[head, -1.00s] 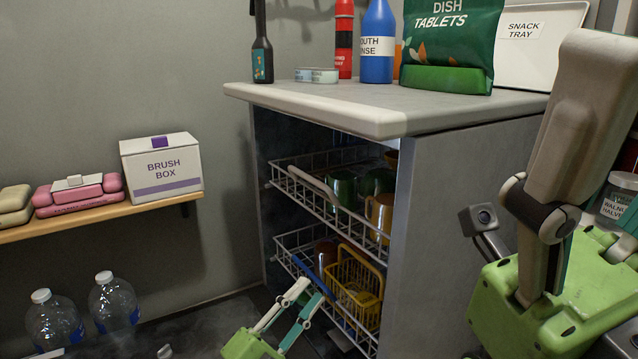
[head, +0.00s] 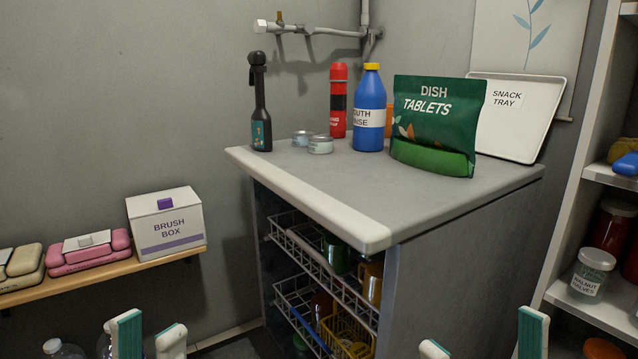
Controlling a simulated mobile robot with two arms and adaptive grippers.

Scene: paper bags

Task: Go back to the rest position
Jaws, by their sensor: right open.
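My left gripper (head: 148,333) shows only its two fingertips at the bottom left of the head view, in front of the shelf wall. A small gap lies between the tips; what is lower between the fingers is out of frame. My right gripper (head: 483,342) shows two fingertips at the bottom right, spread wide and empty, in front of the cabinet's grey side. Both grippers point up at the picture's lower edge. The rest of both grippers is cut off below.
The grey cabinet (head: 330,205) holds wire racks (head: 290,235) with cups. On top are bottles, tins, a green dish tablets pouch (head: 440,105) and the snack tray (head: 548,118). A brush box (head: 165,228) sits on the left wooden shelf (head: 95,278). White shelves stand right.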

